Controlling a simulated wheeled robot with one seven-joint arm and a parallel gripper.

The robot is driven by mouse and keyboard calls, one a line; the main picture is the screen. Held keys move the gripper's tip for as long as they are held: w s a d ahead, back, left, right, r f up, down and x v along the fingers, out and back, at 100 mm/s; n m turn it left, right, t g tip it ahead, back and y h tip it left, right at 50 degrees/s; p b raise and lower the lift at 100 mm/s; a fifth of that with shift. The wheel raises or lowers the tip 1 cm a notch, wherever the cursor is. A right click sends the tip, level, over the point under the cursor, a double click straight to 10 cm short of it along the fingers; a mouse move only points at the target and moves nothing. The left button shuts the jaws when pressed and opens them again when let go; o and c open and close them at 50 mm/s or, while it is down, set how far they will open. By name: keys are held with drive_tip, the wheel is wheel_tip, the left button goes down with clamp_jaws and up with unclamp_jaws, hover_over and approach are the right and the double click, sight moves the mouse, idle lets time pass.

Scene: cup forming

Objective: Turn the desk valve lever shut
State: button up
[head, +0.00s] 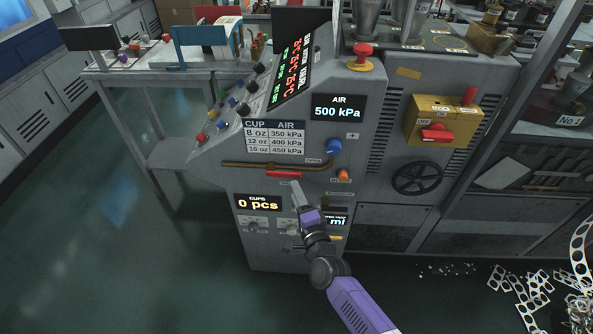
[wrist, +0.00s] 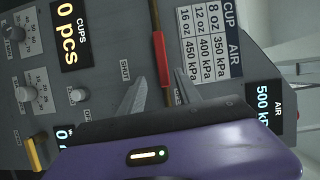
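The valve lever is a red bar (head: 283,173) on the front of the machine desk, lying along a brass pipe (head: 248,165). In the wrist view the red lever (wrist: 161,60) runs up the picture, in line with the pipe. A SHUT label (wrist: 125,71) is on the panel to its left there. My gripper (head: 296,184) is just below the lever's right part in the head view. In the wrist view its two fingers (wrist: 160,92) stand apart, with the lever's near end showing between them. Whether they touch it cannot be told.
A blue knob (head: 334,146) and an orange button (head: 343,174) sit right of the lever. The AIR display (head: 338,107) reads 500 kPa. A black handwheel (head: 416,178) and a yellow box (head: 442,120) are further right. Floor at left is clear.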

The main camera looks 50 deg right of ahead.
sight(290, 176)
drive_tip(key=shift+m, duration=0.4)
drive_tip(key=x, duration=0.8)
drive_tip(key=shift+s+d+r, duration=0.1)
drive_tip(key=shift+c, duration=0.2)
clamp_jaws()
drive_tip(key=shift+b, duration=0.3)
idle(0.5)
